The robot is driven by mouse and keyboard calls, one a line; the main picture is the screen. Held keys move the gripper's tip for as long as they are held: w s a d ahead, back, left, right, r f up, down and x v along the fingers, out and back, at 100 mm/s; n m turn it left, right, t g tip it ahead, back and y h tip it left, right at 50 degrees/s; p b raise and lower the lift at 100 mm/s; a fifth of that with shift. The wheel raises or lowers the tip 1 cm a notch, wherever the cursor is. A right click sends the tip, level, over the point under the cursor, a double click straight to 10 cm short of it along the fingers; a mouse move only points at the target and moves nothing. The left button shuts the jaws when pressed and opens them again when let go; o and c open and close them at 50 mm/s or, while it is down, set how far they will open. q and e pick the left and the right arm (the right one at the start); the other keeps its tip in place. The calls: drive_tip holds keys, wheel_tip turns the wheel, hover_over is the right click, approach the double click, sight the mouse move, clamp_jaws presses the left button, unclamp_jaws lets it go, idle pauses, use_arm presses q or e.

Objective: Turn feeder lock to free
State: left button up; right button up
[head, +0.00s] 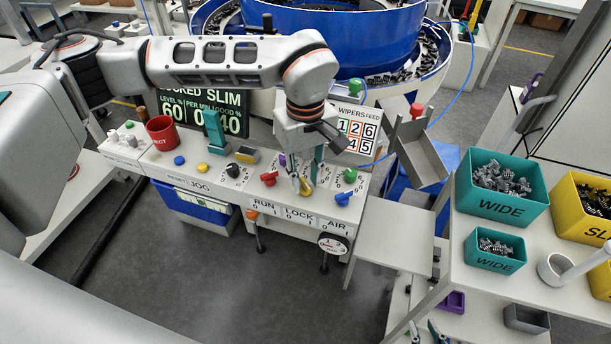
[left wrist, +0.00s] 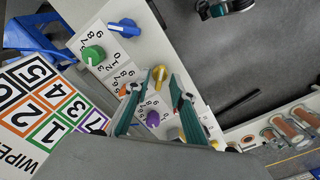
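The lock knob (head: 305,186) is yellow and sits above the LOCK label (head: 298,215) on the console. In the left wrist view the yellow knob (left wrist: 160,74) shows between my left fingertips, with a visible gap on each side. My left gripper (head: 303,176) points down over this knob, fingers apart; it also shows in the left wrist view (left wrist: 160,88). Contact with the knob cannot be made out.
A red knob (head: 269,178) stands left of the lock knob, with blue (head: 343,198) and green (head: 350,175) knobs to its right. A purple knob (left wrist: 153,118) is close to one left finger. Teal WIDE bins (head: 502,207) stand at the right. A screen (head: 205,112) reads partly "LOCKED SLIM".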

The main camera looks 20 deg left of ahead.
use_arm(q)
drive_tip(key=shift+f, duration=0.1)
clamp_jaws()
drive_tip(key=shift+n, duration=0.3)
drive_tip(key=n, duration=1.2)
drive_tip(key=shift+n, duration=0.3)
drive_tip(key=n, duration=0.4)
drive_tip(key=shift+n, duration=0.3)
idle(0.3)
